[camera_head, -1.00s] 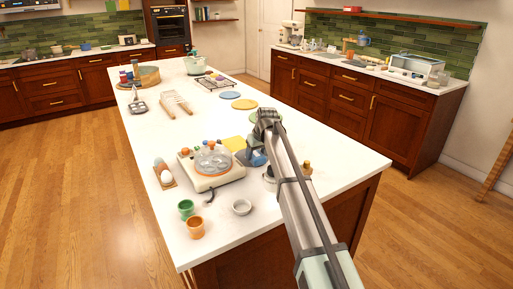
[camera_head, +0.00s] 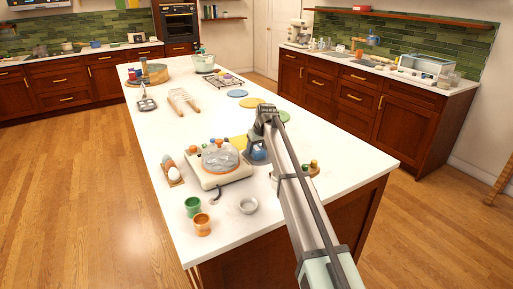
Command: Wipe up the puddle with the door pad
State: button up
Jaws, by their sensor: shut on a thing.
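My gripper (camera_head: 257,147) is at the lower end of my wrist, low over the middle of the white island top. It is seen from behind, and its fingertips are mostly hidden. A small rounded blue thing (camera_head: 259,153) shows at the fingers, and the gripper appears shut on it. I cannot tell whether it is the door pad. A flat yellow piece (camera_head: 238,142) lies on the counter just left of the gripper. I cannot make out a puddle; my arm hides part of the counter.
A white appliance with a clear bowl (camera_head: 220,160) stands close left of the gripper. Green (camera_head: 192,207) and orange (camera_head: 202,225) cups and a small white bowl (camera_head: 248,205) are in front. Egg holder (camera_head: 173,172) is left; small jars (camera_head: 313,165) are right.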

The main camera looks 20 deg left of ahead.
jog(key=s+d, duration=0.4)
jog(key=w+a, duration=0.5)
jog(key=shift+w, duration=0.1)
jog(key=shift+s+d, duration=2.5)
jog(key=shift+s, duration=0.15)
notch_tip(320, 180, up, 3)
jog(key=shift+w+a+r, duration=0.1)
jog(key=shift+w, duration=0.05)
notch_tip(320, 180, up, 5)
jog(key=shift+f, duration=0.1)
